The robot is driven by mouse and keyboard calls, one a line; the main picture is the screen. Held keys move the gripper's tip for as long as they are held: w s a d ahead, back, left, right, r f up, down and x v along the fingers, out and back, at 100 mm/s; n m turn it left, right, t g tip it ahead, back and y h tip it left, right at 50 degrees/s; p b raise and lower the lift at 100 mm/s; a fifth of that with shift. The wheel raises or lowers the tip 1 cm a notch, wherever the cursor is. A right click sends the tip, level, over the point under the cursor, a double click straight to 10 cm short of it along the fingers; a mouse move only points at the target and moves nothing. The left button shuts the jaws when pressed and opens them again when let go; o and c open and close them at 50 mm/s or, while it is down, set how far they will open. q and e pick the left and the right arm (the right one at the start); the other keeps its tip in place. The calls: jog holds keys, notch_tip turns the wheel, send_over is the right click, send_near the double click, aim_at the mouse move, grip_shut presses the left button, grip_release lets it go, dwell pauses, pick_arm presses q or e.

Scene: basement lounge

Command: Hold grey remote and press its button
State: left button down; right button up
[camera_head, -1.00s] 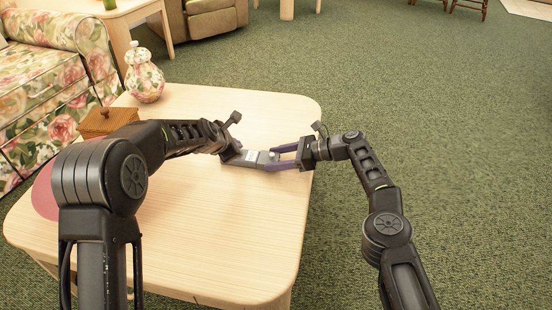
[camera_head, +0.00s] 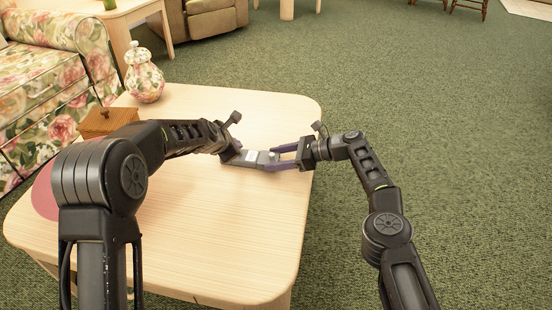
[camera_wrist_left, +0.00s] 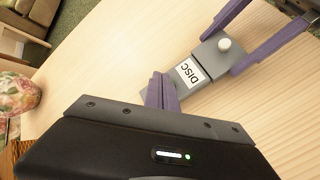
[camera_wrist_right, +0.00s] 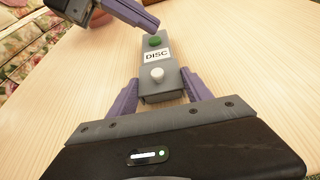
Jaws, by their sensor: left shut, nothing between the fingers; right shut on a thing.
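The grey remote (camera_wrist_right: 147,81) has a white label reading DISC, a white knob-like button (camera_wrist_right: 157,74) at its near end and a green button (camera_wrist_right: 155,41) at its far end. My right gripper (camera_wrist_right: 160,92) is shut on the remote's near end, one finger on each side, above the table. My left gripper (camera_wrist_left: 162,78) is shut and empty, its fingertips close by the green button. The fingers hide that button in the left wrist view; I cannot tell if they touch it. In the head view the remote (camera_head: 252,156) lies between both grippers.
The pale wooden table (camera_head: 230,230) is below. A floral lidded jar (camera_head: 144,80) and a wooden box (camera_head: 106,121) stand on its left side, near a dark pink round item (camera_head: 44,194). A floral sofa (camera_head: 45,75) is at left. Green carpet (camera_head: 430,110) is open at right.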

pick_arm(q)
jog(key=shift+f, duration=0.1)
dwell(0.3)
jog(key=shift+f, duration=0.3)
dwell(0.4)
jog(key=shift+r, duration=0.4)
jog(key=shift+r, duration=3)
pick_arm(e)
jog(key=o, duration=1.7)
jog(key=shift+c, duration=0.2)
